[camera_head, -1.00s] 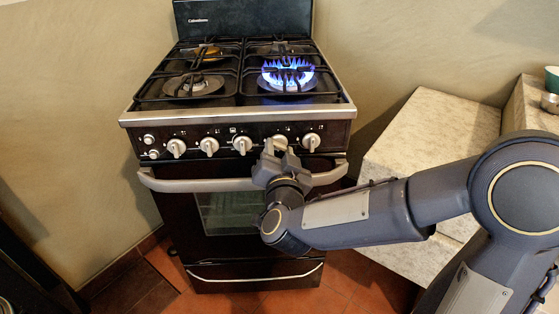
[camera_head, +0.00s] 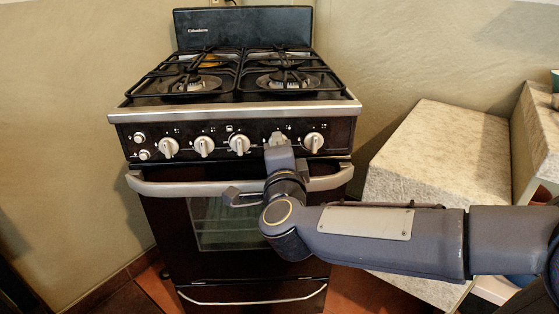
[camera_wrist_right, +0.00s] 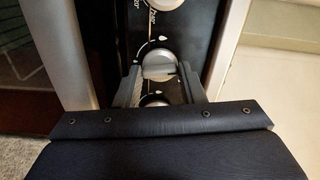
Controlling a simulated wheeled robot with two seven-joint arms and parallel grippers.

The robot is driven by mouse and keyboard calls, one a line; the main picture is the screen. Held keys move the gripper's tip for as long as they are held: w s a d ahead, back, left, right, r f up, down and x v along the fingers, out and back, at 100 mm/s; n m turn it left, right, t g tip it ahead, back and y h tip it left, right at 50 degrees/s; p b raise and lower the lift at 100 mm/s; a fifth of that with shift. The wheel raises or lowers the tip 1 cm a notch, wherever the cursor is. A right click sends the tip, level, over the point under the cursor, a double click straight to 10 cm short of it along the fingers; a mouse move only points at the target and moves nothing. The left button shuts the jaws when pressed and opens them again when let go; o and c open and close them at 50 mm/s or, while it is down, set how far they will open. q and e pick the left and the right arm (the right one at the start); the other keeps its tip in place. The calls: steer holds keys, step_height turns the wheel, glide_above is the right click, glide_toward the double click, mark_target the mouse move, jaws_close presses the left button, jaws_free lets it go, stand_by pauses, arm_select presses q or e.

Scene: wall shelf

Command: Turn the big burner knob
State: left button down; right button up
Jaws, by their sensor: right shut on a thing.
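The big burner knob (camera_head: 277,137) is a pale round knob on the black front panel of the stove (camera_head: 236,143), second from the right in the main row. My right gripper (camera_head: 279,147) reaches it from the front and is shut on it, with its fingers turned nearly edge-on. In the right wrist view the knob (camera_wrist_right: 158,65) sits between the two grey fingers (camera_wrist_right: 157,78). The front right burner (camera_head: 288,81) shows no flame. The gripper hides part of the knob in the head view. My left gripper is not in view.
Other knobs (camera_head: 204,146) line the panel, with one (camera_head: 314,142) close on the right. The silver oven handle (camera_head: 165,187) runs below, behind my wrist. A pale stone counter (camera_head: 440,150) stands right of the stove.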

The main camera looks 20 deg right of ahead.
steer(key=shift+f+m+b, duration=0.1)
steer(key=shift+m+b, duration=0.4)
steer(key=shift+m, duration=0.3)
steer(key=o, duration=1)
steer(key=s+a+p, duration=0.1)
steer(key=s+p, duration=0.1)
steer(key=s, duration=0.5)
steer(key=shift+s+a, duration=0.25)
steer(key=shift+s, duration=0.1)
